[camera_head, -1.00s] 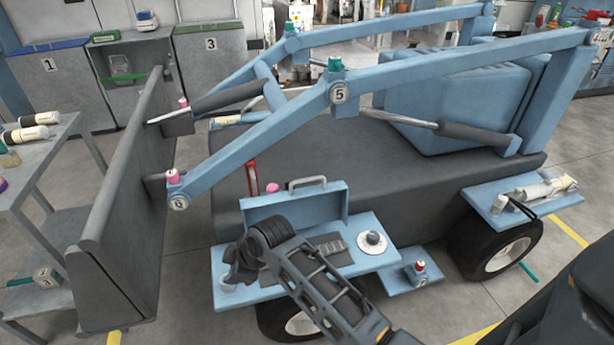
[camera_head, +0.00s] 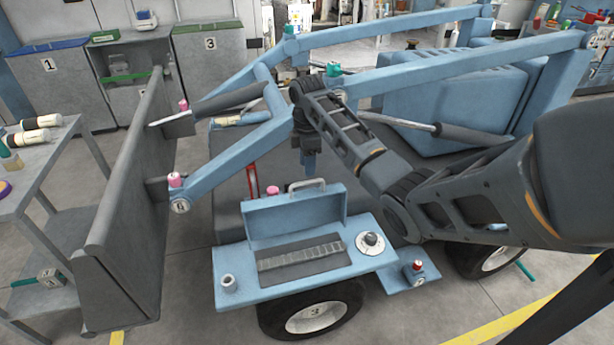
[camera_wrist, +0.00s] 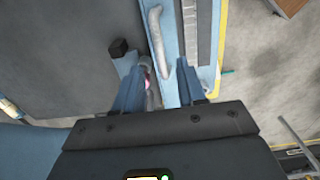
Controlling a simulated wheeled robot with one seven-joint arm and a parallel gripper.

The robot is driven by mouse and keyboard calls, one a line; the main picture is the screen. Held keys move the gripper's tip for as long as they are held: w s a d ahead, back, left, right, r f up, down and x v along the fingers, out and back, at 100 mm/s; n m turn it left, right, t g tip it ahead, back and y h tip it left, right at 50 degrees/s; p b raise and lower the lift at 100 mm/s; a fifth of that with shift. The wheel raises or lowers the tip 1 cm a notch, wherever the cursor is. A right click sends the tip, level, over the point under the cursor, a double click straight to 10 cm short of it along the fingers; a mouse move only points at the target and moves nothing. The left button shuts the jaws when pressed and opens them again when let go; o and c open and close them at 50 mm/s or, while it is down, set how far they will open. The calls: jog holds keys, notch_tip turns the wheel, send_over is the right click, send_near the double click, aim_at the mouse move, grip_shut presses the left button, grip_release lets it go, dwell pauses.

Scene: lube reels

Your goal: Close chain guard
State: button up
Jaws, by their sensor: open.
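The chain guard (camera_head: 297,212) is a blue lid with a grey handle (camera_head: 308,186) on its top edge. It stands open, upright behind the chain (camera_head: 302,254), which lies exposed in its dark tray. My gripper (camera_head: 308,182) points down just behind the guard's top edge near the handle, with its tips partly hidden in the head view. In the wrist view, my open gripper (camera_wrist: 160,68) has two blue fingers, with the handle (camera_wrist: 160,45) ahead and between them. The chain (camera_wrist: 190,35) shows at right. I see nothing held; contact with the guard cannot be told.
A round dial (camera_head: 370,243) and a small grey fitting (camera_head: 228,284) flank the chain tray. A blue lift arm (camera_head: 235,160) runs close behind my wrist. A red lever (camera_head: 253,180) stands left of my gripper. A wheel (camera_head: 315,312) is below.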

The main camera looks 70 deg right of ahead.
aim_at(307, 182)
jog(key=shift+f, duration=2.8)
jog(key=shift+c, duration=0.3)
grip_shut()
